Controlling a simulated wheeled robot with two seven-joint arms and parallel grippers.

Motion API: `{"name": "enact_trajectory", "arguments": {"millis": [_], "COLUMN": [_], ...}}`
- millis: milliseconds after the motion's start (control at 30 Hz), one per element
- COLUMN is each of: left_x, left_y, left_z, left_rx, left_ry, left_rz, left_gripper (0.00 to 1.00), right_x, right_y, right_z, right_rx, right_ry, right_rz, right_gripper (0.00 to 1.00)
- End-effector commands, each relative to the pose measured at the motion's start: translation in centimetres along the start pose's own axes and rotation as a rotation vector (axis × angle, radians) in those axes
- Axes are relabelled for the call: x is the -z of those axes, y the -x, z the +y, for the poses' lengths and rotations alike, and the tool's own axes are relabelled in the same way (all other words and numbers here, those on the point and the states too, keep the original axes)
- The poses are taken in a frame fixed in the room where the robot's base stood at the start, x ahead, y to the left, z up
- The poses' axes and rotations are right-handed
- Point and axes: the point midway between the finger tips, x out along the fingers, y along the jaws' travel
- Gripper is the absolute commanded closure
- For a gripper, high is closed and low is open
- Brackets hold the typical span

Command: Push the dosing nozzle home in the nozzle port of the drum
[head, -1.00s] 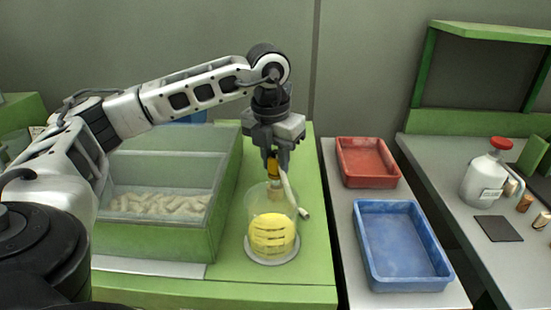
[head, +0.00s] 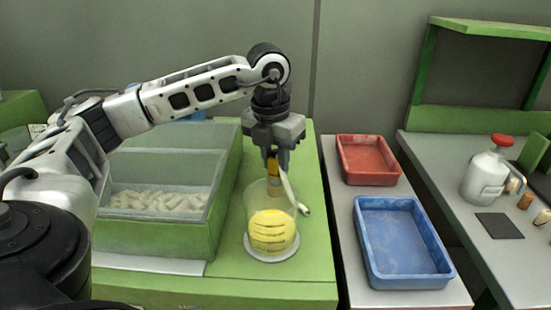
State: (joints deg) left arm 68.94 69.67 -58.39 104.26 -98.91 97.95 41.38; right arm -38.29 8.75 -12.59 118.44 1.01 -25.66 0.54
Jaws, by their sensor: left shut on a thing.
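The drum (head: 253,206) is a clear upright cylinder on a grey round base on the green bench. A yellow banded body sits inside it. My left gripper (head: 278,163) is directly above the drum, pointing down. Below the yellow piece is a tan part at the drum's top. The fingers and hose partly hide the nozzle port, so I cannot tell how deep the nozzle sits. My right gripper is out of view.
A green bin (head: 160,240) of pale pieces stands close left of the drum. A red tray (head: 368,181) and blue tray (head: 405,283) lie to the right. A white jug (head: 484,178) with a red cap and several corks stand on the far-right bench.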

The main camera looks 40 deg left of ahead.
Motion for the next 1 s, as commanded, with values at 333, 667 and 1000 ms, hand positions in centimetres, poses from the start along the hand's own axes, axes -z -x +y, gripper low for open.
{"name": "enact_trajectory", "arguments": {"millis": [333, 667, 1000], "left_x": [0.0, 0.1, 0.2], "left_y": [-0.4, -0.9, -1.4], "left_z": [0.0, 0.0, 0.0], "left_rx": [0.000, 0.000, 0.001], "left_ry": [0.000, 0.000, 0.000], "left_rz": [0.000, 0.000, 0.000], "left_gripper": [1.00, 1.00, 1.00], "right_x": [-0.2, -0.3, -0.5], "right_y": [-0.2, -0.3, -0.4], "right_z": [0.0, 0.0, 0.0], "right_rx": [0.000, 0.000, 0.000], "right_ry": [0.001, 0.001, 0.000], "right_rz": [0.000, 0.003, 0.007], "right_gripper": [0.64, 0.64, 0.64]}}
